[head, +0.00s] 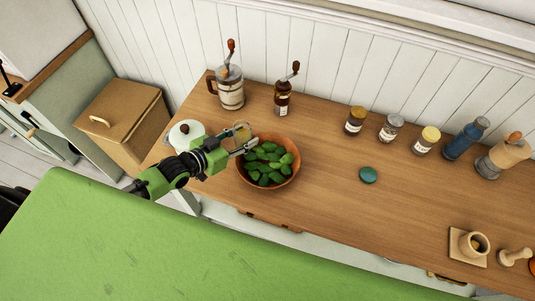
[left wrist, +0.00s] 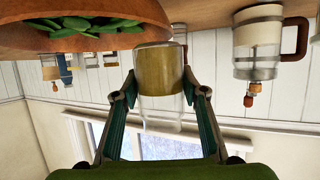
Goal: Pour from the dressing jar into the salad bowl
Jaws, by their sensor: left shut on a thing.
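The dressing jar (head: 241,132) is a small clear glass jar with yellow-brown dressing in it. My left gripper (head: 243,147) is shut on it, just beyond the left rim of the salad bowl. In the left wrist view, which is upside down, the jar (left wrist: 160,70) sits between the two fingers, looks about upright, and its dressing lies at the table end. The salad bowl (head: 243,178) is a terracotta-coloured bowl full of green leaves on the wooden table. Its rim also shows in the left wrist view (left wrist: 100,42), beside the jar. My right gripper is not in view.
A white lidded pot (head: 187,134) stands left, close by my left arm. A glass French press (head: 230,92) and a dark grinder (head: 283,98) stand behind. Several spice jars (head: 355,121) line the back. A teal disc (head: 368,174) lies right of the bowl, with clear table around it.

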